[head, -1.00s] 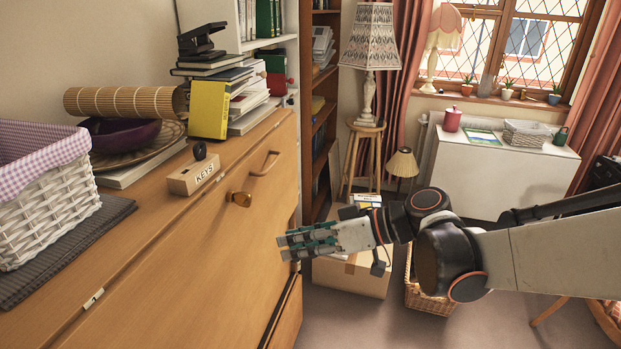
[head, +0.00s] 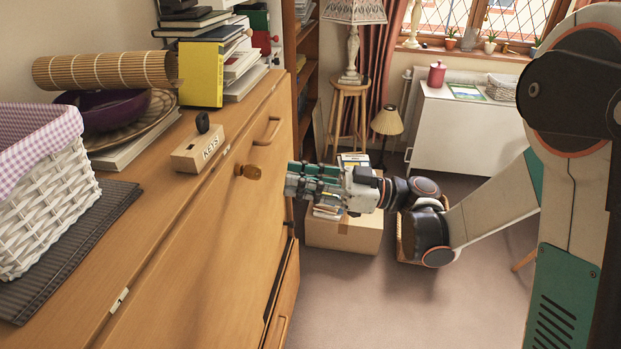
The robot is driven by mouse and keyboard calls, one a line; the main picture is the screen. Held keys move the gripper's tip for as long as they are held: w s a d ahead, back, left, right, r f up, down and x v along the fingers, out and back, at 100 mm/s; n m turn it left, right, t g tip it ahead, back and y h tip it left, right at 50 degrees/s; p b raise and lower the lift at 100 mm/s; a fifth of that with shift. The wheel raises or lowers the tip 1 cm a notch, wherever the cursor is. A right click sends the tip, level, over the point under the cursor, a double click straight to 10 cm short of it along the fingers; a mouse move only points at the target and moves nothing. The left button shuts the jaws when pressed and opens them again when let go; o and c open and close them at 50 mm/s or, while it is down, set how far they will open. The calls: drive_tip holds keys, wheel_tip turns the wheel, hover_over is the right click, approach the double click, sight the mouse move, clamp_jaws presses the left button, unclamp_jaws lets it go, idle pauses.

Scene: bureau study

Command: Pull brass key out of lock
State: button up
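A small brass-brown piece (head: 248,171) sticks out of the upper front of the wooden bureau (head: 200,262). It is too small to tell whether it is the key's bow or a knob, and no keyhole shows. My gripper (head: 290,180) is to the right of this piece, in front of the bureau, its fingers pointing left toward the bureau front. It is clear of the brass-brown piece. The fingers are seen from the side and overlap, so their opening is unclear. I see nothing held between them.
A wooden KEYS block (head: 197,150), a white basket (head: 45,205) and a yellow book (head: 203,75) stand on the bureau. A curved handle (head: 268,132) is above the piece. A cardboard box (head: 345,236) is on the floor beyond my gripper. Floor at lower right is clear.

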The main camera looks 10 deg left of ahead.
drive_tip(key=a+r, duration=0.1)
drive_tip(key=a, duration=0.5)
drive_tip(key=shift+s+a, duration=0.25)
drive_tip(key=shift+a, duration=0.05)
clamp_jaws()
idle(0.4)
drive_tip(key=d, duration=0.6)
drive_tip(key=shift+s, duration=0.2)
idle(0.7)
